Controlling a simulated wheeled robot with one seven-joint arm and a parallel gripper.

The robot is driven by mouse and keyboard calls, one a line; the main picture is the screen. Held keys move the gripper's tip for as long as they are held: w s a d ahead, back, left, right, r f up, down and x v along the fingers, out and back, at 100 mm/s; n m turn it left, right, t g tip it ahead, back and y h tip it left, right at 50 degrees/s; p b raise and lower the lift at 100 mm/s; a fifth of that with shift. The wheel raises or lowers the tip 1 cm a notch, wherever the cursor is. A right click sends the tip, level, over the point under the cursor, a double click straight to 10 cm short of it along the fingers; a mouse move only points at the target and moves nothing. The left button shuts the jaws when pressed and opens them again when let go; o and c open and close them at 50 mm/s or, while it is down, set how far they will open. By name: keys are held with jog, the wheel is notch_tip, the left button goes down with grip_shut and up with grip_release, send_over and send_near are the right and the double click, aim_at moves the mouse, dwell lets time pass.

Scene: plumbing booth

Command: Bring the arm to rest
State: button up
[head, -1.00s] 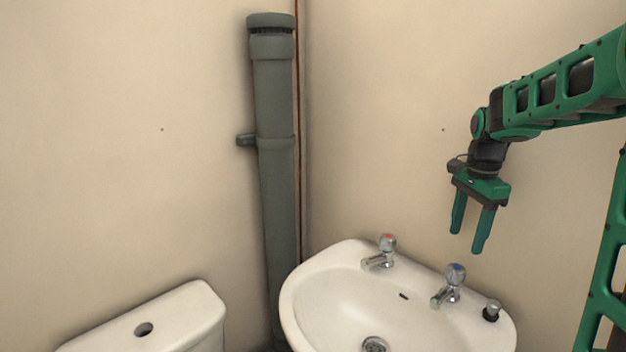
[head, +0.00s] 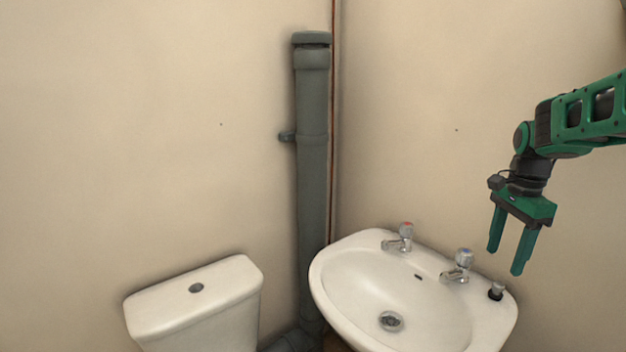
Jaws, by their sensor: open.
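My gripper (head: 507,256) hangs at the right of the head view with its two green fingers pointing down. The fingers are apart and nothing is between them. It appears above the right end of the white sink (head: 352,306), in front of the right wall. My green arm comes in from the right edge and reaches to the left, bending down at the wrist.
The sink has a red-marked tap (head: 404,237), a blue-marked tap (head: 461,264) and a small plug (head: 496,291) on its rim. A white toilet cistern (head: 196,293) stands at the lower left. A grey pipe (head: 312,150) runs up the corner. The left wall is bare.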

jog(key=s+a+f+n, duration=0.1)
jog(key=s+n, duration=0.4)
jog(key=s, duration=0.9)
jog(key=s+a+f+n, duration=0.1)
jog(key=s+f+n, duration=0.2)
jog(key=s, duration=1.1)
jog(key=n, duration=0.2)
jog(key=shift+a+f+n, duration=0.25)
jog(key=shift+f+n, duration=0.15)
jog(key=shift+s, duration=0.1)
jog(key=shift+w+f, duration=0.25)
jog(key=shift+w, duration=0.35)
